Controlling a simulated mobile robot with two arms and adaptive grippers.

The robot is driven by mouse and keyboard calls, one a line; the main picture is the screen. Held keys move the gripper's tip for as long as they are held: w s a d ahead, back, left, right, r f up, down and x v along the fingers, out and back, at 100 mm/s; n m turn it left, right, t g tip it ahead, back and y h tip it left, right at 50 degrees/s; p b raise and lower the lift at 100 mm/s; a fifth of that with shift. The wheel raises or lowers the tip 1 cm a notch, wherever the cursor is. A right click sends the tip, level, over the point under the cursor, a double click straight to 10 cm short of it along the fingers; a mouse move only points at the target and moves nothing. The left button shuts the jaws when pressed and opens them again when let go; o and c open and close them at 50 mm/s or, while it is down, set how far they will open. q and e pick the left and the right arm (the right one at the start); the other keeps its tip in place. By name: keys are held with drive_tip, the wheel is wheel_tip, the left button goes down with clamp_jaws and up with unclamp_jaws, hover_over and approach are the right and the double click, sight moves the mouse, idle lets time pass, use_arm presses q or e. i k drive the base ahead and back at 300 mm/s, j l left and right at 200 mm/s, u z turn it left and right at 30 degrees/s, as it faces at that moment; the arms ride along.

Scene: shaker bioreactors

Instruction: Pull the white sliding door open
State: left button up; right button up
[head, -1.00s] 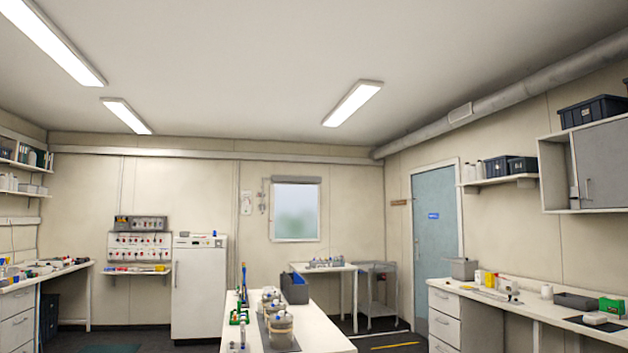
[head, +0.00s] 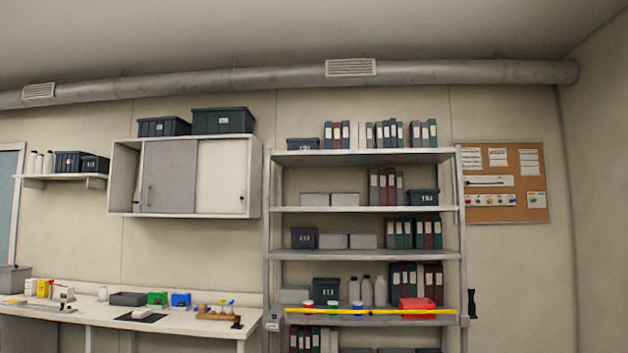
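The white sliding door (head: 221,176) is the right-hand panel of a wall cabinet (head: 125,178) in the head view, left of the middle. A small dark pull shows near its right edge. A grey sliding panel (head: 168,180) with a bar handle stands beside it on the left. The cabinet's far-left part is uncovered and shows its inside. The white panel covers the right part, so what lies behind it is hidden. Neither of my grippers is in view.
A bench (head: 188,321) with small boxes and tools runs below the cabinet. A tall shelf rack (head: 363,208) with binders and bins stands to the right, with a yellow bar (head: 372,312) across it. Dark bins (head: 222,121) sit on the cabinet. A corkboard (head: 503,182) hangs farther right.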

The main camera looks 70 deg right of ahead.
sight(222, 175)
drive_tip(key=z, duration=1.7)
drive_tip(key=i+j+u, duration=0.2)
drive_tip(key=i, duration=0.15)
drive_tip(key=i+u, duration=0.25)
drive_tip(key=i, duration=0.15)
drive_tip(key=i+j+u, duration=0.2)
drive_tip(key=i, duration=2.3)
drive_tip(key=l, duration=0.1)
